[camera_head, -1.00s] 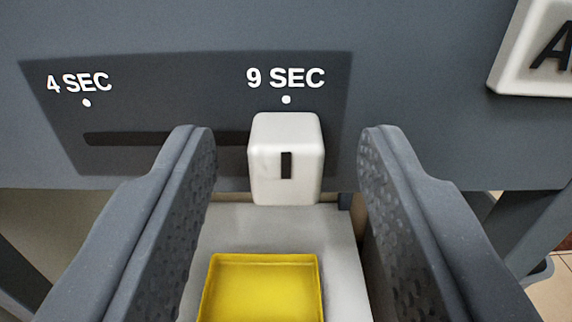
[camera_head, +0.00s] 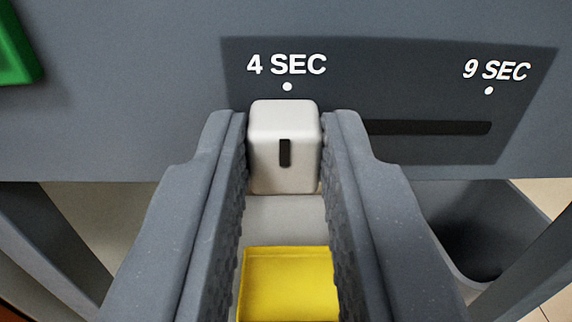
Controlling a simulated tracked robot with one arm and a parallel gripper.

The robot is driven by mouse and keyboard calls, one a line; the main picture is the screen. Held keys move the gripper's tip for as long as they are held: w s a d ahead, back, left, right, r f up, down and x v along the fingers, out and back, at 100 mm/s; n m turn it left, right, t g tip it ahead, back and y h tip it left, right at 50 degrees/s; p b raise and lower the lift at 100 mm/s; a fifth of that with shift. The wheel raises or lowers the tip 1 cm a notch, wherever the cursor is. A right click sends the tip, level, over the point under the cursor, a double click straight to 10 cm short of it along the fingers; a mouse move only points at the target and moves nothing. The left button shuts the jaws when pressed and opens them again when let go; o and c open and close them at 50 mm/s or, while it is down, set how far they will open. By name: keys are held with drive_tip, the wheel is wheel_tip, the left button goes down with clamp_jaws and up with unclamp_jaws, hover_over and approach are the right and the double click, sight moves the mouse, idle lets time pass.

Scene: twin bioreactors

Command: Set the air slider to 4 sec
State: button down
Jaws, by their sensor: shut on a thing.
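The air slider's white knob (camera_head: 284,148), with a black mark on its front, stands directly below the dot under the "4 SEC" label (camera_head: 286,65). My gripper (camera_head: 284,140) is shut on the knob, one finger on each side. The dark slot (camera_head: 425,128) runs from the knob to the right and ends under the "9 SEC" label (camera_head: 496,70). The left end of the slot is hidden behind the knob and finger.
A green block (camera_head: 15,45) is on the grey panel at the upper left. A yellow square (camera_head: 289,285) lies below, between my fingers. A dark bin-like container (camera_head: 490,230) is at the lower right. Grey supports (camera_head: 70,240) stand below the panel.

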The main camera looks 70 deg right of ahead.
drive_tip(key=c, duration=1.3)
unclamp_jaws()
drive_tip(key=shift+w+a, duration=0.25)
drive_tip(key=shift+a, duration=0.1)
drive_tip(key=shift+s+d, duration=0.1)
drive_tip(key=shift+d, duration=0.05)
drive_tip(key=p+v, duration=0.2)
drive_tip(key=v, duration=1.1)
drive_tip(key=shift+s+a, duration=0.15)
drive_tip(key=shift+a, duration=0.2)
